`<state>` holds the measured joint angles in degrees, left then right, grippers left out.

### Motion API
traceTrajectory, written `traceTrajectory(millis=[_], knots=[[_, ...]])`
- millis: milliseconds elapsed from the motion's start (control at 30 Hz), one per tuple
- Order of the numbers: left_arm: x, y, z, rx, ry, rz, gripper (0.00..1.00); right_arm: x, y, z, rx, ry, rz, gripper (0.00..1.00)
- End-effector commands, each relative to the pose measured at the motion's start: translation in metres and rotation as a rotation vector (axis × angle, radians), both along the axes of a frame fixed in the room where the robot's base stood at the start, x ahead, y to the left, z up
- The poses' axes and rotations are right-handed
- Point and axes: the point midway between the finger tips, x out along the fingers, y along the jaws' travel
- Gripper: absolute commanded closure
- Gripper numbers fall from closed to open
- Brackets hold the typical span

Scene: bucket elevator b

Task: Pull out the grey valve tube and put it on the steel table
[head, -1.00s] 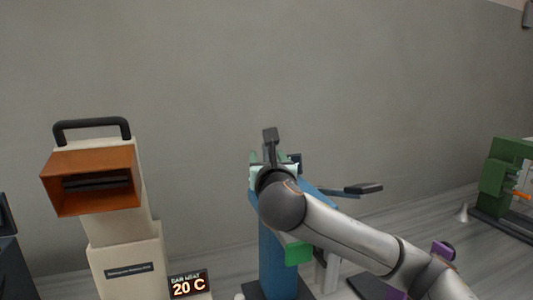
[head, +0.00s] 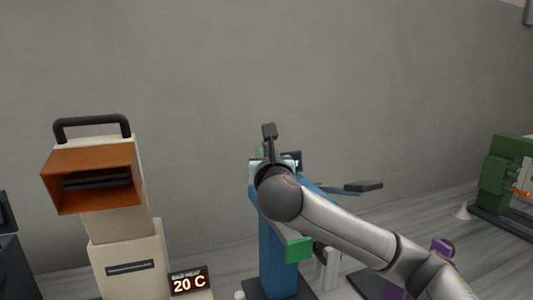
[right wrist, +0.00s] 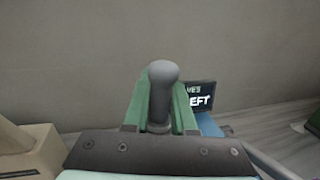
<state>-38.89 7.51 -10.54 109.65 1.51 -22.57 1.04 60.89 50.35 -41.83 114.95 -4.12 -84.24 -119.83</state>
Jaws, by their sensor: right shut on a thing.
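The grey valve tube (right wrist: 161,82) stands upright with a rounded top in the right wrist view. My right gripper (right wrist: 159,105) is shut on it, with one green finger on each side. The tube's lower end is hidden behind my gripper's dark plate. In the head view my right gripper (head: 265,158) is at the top of the blue post (head: 272,245), mostly covered by my own wrist. The tube cannot be made out there. I cannot tell whether it is still seated. No steel table is clearly visible. My left gripper is out of view.
A cream machine with an orange hood (head: 92,178) stands at the left, by a "20 C" display (head: 189,283). A green machine (head: 495,185) stands far right. The wall behind is bare.

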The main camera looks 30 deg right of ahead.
Motion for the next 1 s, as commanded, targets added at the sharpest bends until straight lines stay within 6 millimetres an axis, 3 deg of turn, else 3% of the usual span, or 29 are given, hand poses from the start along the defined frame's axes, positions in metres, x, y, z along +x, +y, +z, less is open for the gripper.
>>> traceTrajectory(millis=[1000], knots=[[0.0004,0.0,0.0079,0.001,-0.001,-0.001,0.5,-0.0003,-0.0003,0.007,-0.001,-0.004,0.0,1.0]])
